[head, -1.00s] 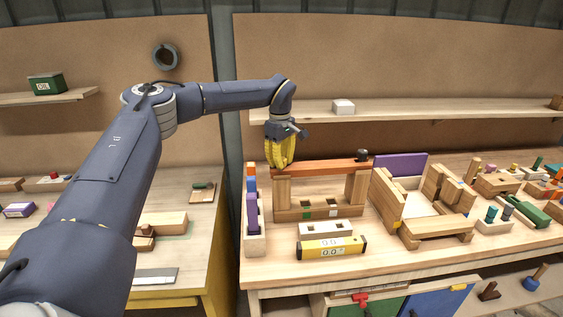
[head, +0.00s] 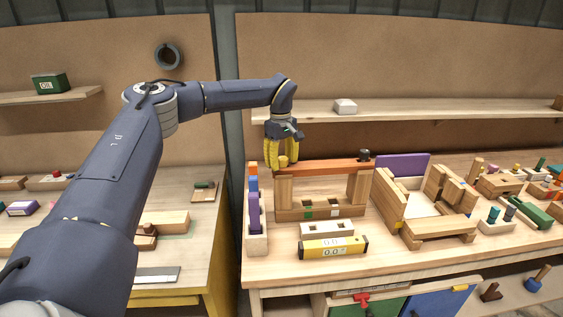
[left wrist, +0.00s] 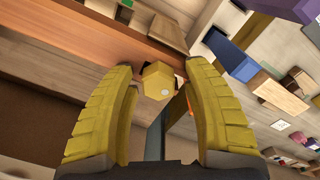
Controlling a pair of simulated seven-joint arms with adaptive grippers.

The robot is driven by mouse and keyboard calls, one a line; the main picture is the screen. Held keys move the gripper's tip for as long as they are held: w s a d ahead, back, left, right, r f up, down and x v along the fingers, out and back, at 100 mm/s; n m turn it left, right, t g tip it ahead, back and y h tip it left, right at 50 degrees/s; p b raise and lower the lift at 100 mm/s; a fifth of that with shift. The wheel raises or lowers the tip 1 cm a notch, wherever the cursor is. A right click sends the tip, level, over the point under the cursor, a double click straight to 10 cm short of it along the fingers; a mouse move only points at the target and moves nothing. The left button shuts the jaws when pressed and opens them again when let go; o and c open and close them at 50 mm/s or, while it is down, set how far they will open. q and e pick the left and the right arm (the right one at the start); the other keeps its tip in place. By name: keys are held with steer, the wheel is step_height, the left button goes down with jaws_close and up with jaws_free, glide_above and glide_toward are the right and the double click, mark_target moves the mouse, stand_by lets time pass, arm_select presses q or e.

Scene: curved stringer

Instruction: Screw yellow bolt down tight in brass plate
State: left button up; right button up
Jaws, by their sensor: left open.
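The yellow bolt (left wrist: 158,80) shows its hexagonal head between my fingers in the left wrist view, with a small pale dot on it. In the head view the bolt (head: 283,161) stands at the left end of the red-brown bar. My left gripper (head: 281,160) has yellow ribbed fingers and points down over that end. In the left wrist view the gripper (left wrist: 160,92) is open, with a finger on each side of the bolt head and gaps between. The bolt's shank is hidden, and I cannot make out the brass plate. My right gripper is not in view.
The red-brown bar (head: 325,167) lies across two wooden posts. A black knob (head: 364,155) stands at its right end. A yellow level (head: 333,246) lies in front. A rack with purple and blue blocks (head: 254,215) is at the left, and a wooden frame (head: 437,232) at the right.

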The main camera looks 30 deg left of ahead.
arm_select(q)
steer(key=shift+r, duration=0.1)
step_height(320, 180, up, 12)
steer(key=shift+s, duration=0.2)
stand_by(0.3)
